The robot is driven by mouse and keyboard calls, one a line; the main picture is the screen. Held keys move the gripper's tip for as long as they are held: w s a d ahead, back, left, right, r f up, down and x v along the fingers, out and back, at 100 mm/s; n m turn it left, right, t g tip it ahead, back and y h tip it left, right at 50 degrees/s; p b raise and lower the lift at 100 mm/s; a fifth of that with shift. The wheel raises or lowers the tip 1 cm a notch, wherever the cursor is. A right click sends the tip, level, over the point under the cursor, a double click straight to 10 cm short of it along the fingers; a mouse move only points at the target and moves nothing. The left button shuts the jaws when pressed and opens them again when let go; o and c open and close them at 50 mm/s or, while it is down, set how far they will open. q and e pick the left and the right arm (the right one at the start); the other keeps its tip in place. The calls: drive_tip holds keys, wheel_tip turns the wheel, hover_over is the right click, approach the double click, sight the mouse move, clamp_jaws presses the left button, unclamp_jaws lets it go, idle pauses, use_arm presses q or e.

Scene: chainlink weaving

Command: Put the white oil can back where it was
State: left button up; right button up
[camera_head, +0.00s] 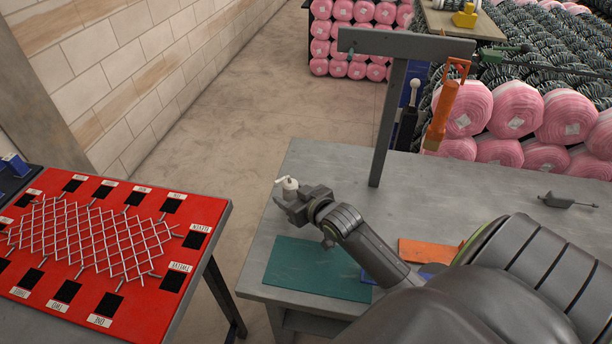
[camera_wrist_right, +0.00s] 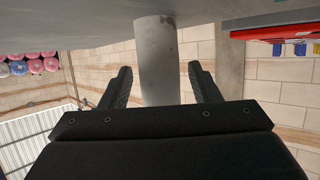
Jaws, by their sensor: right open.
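The white oil can (camera_head: 289,184) is at the left part of the grey workbench, beyond the teal mat, with its small spout showing. My right gripper (camera_head: 296,204) is at it and hides its lower part in the head view. In the right wrist view the can's pale cylinder (camera_wrist_right: 157,60) stands between the two open fingers (camera_wrist_right: 160,85), with a gap visible on each side. That view is turned over, and the can's base appears to meet the bench top (camera_wrist_right: 90,20). My left gripper is not in view.
The teal mat (camera_head: 315,270) lies near the bench's front left, with an orange piece (camera_head: 428,252) beside it. A T-shaped stand (camera_head: 393,120) holds hanging tools, including an orange one (camera_head: 441,112). A grey tool (camera_head: 568,201) lies at right. A red board (camera_head: 135,285) with wire mesh is left.

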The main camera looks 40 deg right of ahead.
drive_tip(key=v, duration=1.1)
drive_tip(key=shift+s+b, duration=0.2)
drive_tip(key=shift+b, duration=0.15)
drive_tip(key=shift+r, duration=0.1)
